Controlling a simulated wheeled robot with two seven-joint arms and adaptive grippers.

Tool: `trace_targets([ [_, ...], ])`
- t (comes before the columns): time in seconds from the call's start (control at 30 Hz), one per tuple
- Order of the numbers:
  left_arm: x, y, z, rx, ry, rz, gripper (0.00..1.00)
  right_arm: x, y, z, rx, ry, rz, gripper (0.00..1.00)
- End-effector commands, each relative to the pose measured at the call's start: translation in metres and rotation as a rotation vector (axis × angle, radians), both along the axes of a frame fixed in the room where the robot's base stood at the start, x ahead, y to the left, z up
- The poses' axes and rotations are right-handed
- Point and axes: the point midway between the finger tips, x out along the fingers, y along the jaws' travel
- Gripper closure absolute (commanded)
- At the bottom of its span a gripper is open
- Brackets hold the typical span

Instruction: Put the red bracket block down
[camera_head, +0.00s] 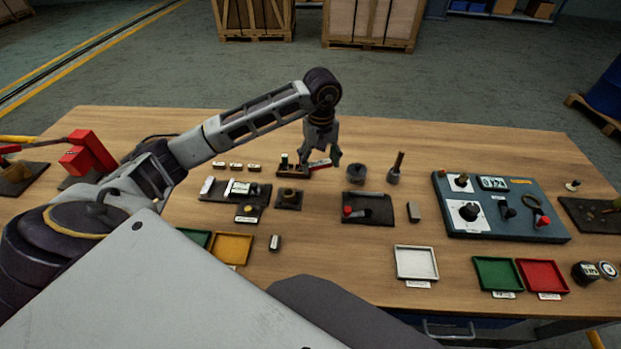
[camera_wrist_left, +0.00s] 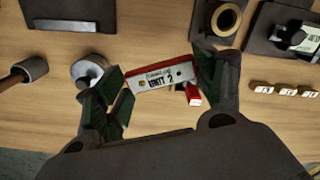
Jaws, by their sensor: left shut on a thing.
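The red bracket block (camera_head: 319,164) shows in the head view at the far middle of the table, under my left gripper (camera_head: 322,157). Whether the block touches the table is not clear. My right gripper is in neither view.
A dark stand (camera_head: 292,171) is close left of the block, and a round dark part (camera_head: 357,173) close right. A dark fixture (camera_head: 367,209) lies nearer. White (camera_head: 416,278), green (camera_head: 497,290) and red (camera_head: 541,290) trays line the front. Bare wood lies behind the block.

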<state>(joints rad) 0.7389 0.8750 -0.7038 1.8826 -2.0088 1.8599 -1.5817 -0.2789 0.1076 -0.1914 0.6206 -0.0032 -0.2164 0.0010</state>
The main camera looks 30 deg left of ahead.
Motion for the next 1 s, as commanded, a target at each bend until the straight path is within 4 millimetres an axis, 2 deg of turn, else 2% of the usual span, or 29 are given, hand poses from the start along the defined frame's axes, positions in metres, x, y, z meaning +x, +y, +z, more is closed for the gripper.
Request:
trace_targets([
  [0.2, -0.001, -0.001, -0.028, -0.002, 0.003, 0.000, 0.58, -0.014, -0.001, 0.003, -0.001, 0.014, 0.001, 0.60],
  [0.4, 0.000, 0.000, -0.046, -0.001, 0.000, 0.000, 0.58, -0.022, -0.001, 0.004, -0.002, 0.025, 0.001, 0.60],
  [0.83, 0.000, 0.000, -0.050, -0.001, -0.001, 0.000, 0.58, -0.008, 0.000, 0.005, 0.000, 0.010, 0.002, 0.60],
  [1.0, -0.001, 0.000, -0.061, -0.002, 0.003, 0.000, 0.58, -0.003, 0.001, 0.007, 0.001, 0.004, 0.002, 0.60],
])
